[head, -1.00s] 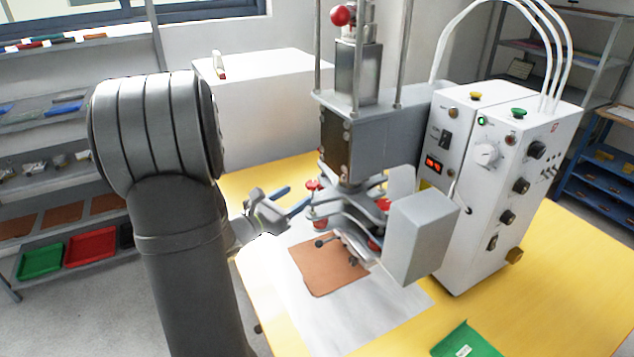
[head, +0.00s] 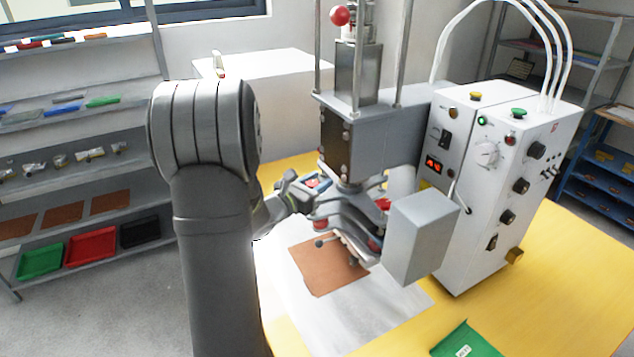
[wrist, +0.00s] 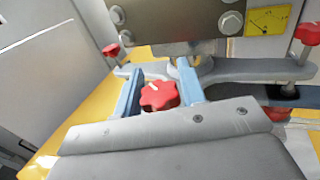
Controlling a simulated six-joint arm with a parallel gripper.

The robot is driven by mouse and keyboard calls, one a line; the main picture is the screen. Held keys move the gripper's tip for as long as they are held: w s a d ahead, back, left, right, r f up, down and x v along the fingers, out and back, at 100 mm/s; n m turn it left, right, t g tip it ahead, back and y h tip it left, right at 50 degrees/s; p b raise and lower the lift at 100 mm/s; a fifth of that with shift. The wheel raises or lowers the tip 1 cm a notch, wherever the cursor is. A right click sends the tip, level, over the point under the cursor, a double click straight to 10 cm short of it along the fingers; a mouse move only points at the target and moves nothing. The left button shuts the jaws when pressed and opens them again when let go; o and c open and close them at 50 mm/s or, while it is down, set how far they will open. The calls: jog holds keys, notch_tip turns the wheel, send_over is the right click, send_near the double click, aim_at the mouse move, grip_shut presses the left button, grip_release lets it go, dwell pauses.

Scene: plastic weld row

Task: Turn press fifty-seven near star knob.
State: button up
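A red star knob (wrist: 160,97) with a white mark sits between my gripper's two blue fingers in the middle of the wrist view. It shows partly in the head view (head: 312,183), at the left side of the press (head: 336,145). My gripper (wrist: 161,82) has its fingers apart, one on each side of the knob, with little or no gap; firm contact cannot be made out. In the head view my gripper (head: 316,181) reaches the press from the left. Other red knobs show at the left (wrist: 110,50) and right (wrist: 308,33) in the wrist view.
A grey box (head: 418,238) juts out at the press's front right. A white control cabinet (head: 483,210) stands right of it. A brown sheet (head: 325,272) lies on white paper below the press head. A green tray (head: 466,343) is at the yellow table's front.

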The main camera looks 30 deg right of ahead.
jog(key=c, duration=0.5)
jog(key=shift+m+g, duration=0.4)
jog(key=shift+g, duration=0.2)
jog(key=m+g, duration=0.1)
jog(key=g, duration=0.1)
jog(key=m+g, duration=0.2)
jog(key=m+g+h, duration=0.1)
jog(key=g, duration=0.2)
jog(key=shift+s+m, duration=0.3)
jog(key=shift+s, duration=0.05)
jog(key=m+g+y, duration=0.1)
jog(key=g, duration=0.1)
jog(key=m+g, duration=0.2)
jog(key=g, duration=0.1)
jog(key=m+g+y, duration=0.1)
jog(key=m+g, duration=0.1)
jog(key=shift+s+a+g+y, duration=0.1)
jog(key=shift+s+g+y, duration=0.2)
jog(key=shift+s+g, duration=0.1)
jog(key=shift+m, duration=0.3)
jog(key=o, duration=1)
